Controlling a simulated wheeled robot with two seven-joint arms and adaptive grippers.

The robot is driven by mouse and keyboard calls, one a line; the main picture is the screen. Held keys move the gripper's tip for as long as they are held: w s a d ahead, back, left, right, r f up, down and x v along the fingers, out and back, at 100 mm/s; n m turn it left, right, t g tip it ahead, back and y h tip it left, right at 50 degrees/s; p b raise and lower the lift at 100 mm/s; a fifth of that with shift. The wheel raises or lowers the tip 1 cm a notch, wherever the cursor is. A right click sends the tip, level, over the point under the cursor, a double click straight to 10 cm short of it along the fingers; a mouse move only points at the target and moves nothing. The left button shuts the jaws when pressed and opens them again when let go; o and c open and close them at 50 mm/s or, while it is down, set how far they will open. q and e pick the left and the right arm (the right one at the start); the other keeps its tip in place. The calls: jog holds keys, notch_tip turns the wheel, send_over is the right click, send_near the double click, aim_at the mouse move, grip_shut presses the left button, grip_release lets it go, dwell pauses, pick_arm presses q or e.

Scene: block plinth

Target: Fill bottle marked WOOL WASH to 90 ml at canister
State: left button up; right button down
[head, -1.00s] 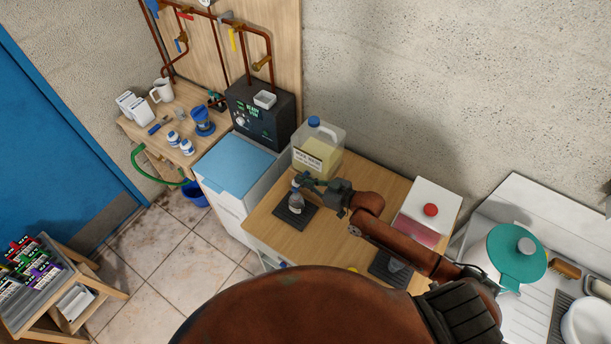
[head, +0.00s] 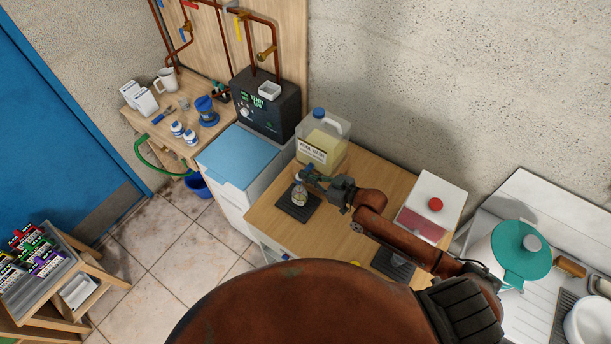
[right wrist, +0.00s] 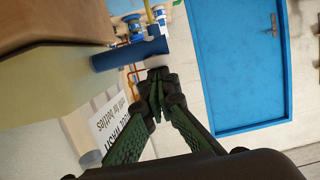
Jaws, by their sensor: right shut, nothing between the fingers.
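The canister (head: 335,158) is a clear jug of pale yellow liquid with a blue cap and a WOOL WASH label; it stands at the back left of the wooden counter. A small clear bottle (head: 299,196) stands upright on a dark mat (head: 291,210) in front of it, below the canister's blue tap (right wrist: 128,54). The bottle's lower part looks pale yellow; its marking and level are too small to read. My right gripper (head: 314,178) is shut and empty beside the tap, above the bottle. Its closed fingertips (right wrist: 157,85) show close to the tap's pale end in the right wrist view. My left gripper is out of view.
A white box with a red knob (head: 432,207) and a second dark mat stand to the right on the counter. A blue-topped cabinet (head: 238,157) and a side bench with several small bottles are on the left.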

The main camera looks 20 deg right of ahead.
jog(key=shift+s+f, duration=0.3)
jog(key=shift+f, duration=0.35)
dwell(1.9)
jog(key=shift+r, duration=0.1)
dwell(3.8)
notch_tip(320, 180, up, 5)
jog(key=p, duration=0.4)
jog(key=b+v, duration=0.3)
jog(key=v, duration=0.6)
jog(key=shift+s+d, duration=0.2)
jog(key=shift+d, duration=0.1)
jog(key=shift+r, duration=0.15)
